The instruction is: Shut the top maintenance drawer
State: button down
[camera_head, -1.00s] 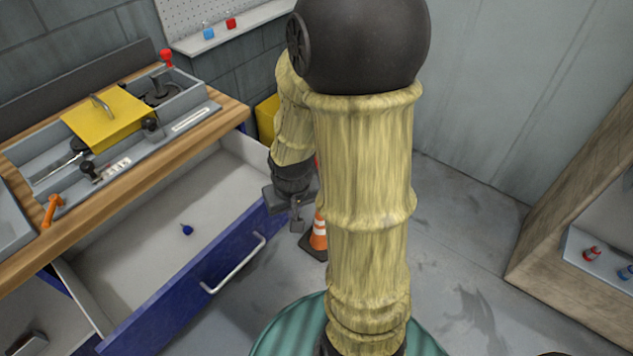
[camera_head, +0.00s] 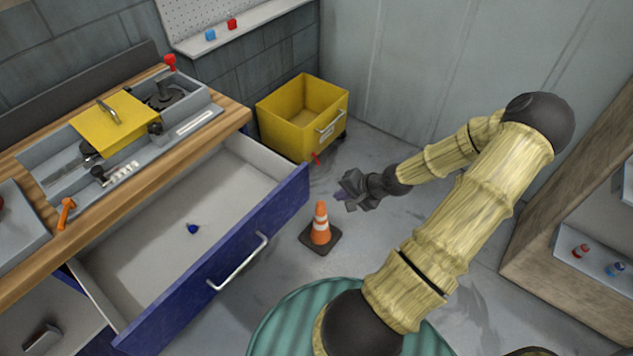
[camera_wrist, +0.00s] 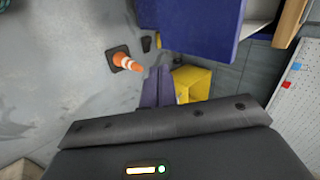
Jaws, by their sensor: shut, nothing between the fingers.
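The top maintenance drawer (camera_head: 222,262) is a blue-fronted drawer with a pale inside and a silver bar handle (camera_head: 238,262). It stands pulled far out from under the wooden bench top, with a small dark blue object (camera_head: 193,229) on its floor. My gripper (camera_head: 342,196) is shut and empty, in the air to the right of the drawer's far front corner and apart from it. In the wrist view my gripper fingers (camera_wrist: 158,88) show together, with the blue drawer front (camera_wrist: 195,25) above them.
An orange traffic cone (camera_head: 320,227) stands on the floor between the drawer and my arm. A yellow bin (camera_head: 300,118) stands behind, by the wall. A wooden shelf unit (camera_head: 560,240) is at the right.

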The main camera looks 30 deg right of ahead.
jog(key=shift+d+r+m+t, duration=0.25)
jog(key=shift+d+m+t, duration=0.1)
jog(key=shift+d, duration=0.2)
jog(key=shift+d+r+m+t, duration=0.2)
jog(key=shift+d+m+t, duration=0.15)
jog(key=shift+d, duration=0.2)
jog(key=w+r+x, duration=0.1)
jog(key=r+x, duration=0.1)
jog(key=x, duration=1.1)
jog(key=shift+w+a, duration=0.25)
jog(key=shift+w, duration=0.15)
jog(key=shift+w, duration=0.1)
